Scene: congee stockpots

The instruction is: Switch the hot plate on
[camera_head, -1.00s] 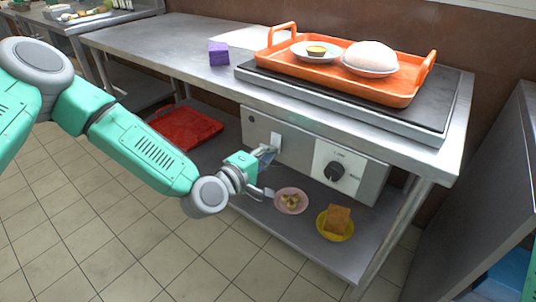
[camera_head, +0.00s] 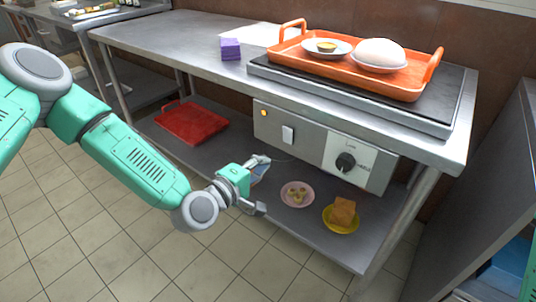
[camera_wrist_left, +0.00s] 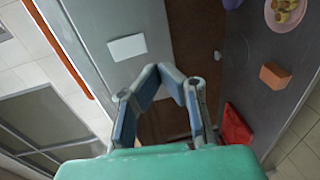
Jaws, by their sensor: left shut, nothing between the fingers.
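The hot plate (camera_head: 450,112) is a dark slab on the steel counter, with an orange tray on top. Its grey control panel (camera_head: 312,143) faces front below the counter. The panel has a white rocker switch (camera_head: 288,135), an amber light (camera_head: 263,113) that looks lit, and a black knob (camera_head: 345,162). My left gripper (camera_head: 258,178) is below and left of the switch, apart from it. It is shut and empty; its fingers also show in the left wrist view (camera_wrist_left: 171,75). My right gripper is not in view.
The lower shelf holds a red tray (camera_head: 192,122), a pink plate (camera_head: 297,194) and a yellow plate (camera_head: 341,219). Open tiled floor lies in front.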

